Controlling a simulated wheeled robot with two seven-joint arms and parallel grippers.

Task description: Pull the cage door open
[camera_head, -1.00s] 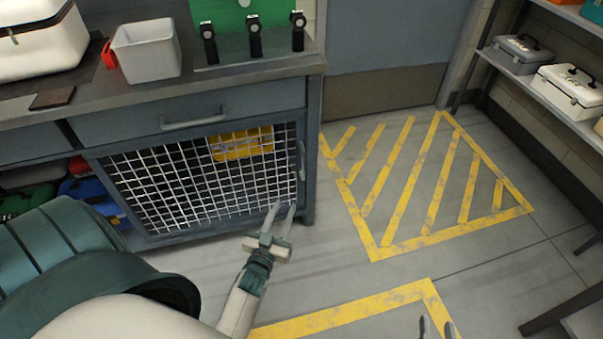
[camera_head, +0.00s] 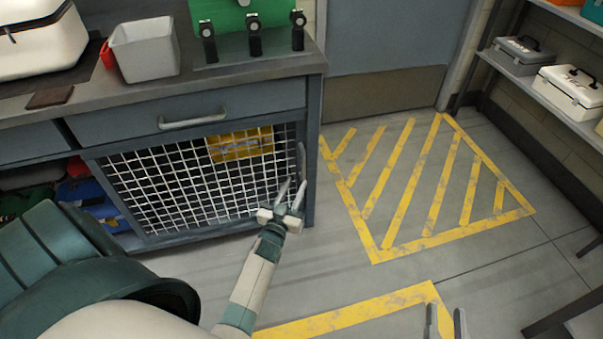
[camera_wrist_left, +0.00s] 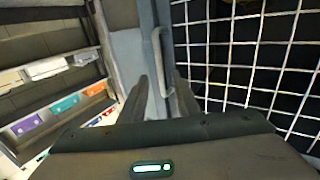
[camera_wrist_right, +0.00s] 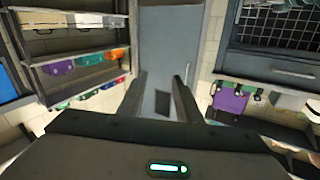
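The cage door (camera_head: 190,185) is a white wire grid in a dark grey frame, closed in the cabinet under the counter. Its upright bar handle (camera_head: 301,160) is at the door's right edge. My left gripper (camera_head: 291,195) is open just in front of and below the handle. In the left wrist view the handle (camera_wrist_left: 158,60) stands between the two fingertips (camera_wrist_left: 158,85), slightly beyond them; contact cannot be told. My right gripper (camera_head: 446,322) is at the bottom edge of the head view, open and empty, away from the door; its fingers also show in the right wrist view (camera_wrist_right: 160,88).
A drawer with a bar handle (camera_head: 192,119) is above the cage door. A yellow case (camera_head: 240,145) is behind the mesh. A grey bin (camera_head: 145,50) stands on the counter. Floor with yellow striped marking (camera_head: 425,185) is clear on the right. Shelves (camera_head: 545,95) stand at the far right.

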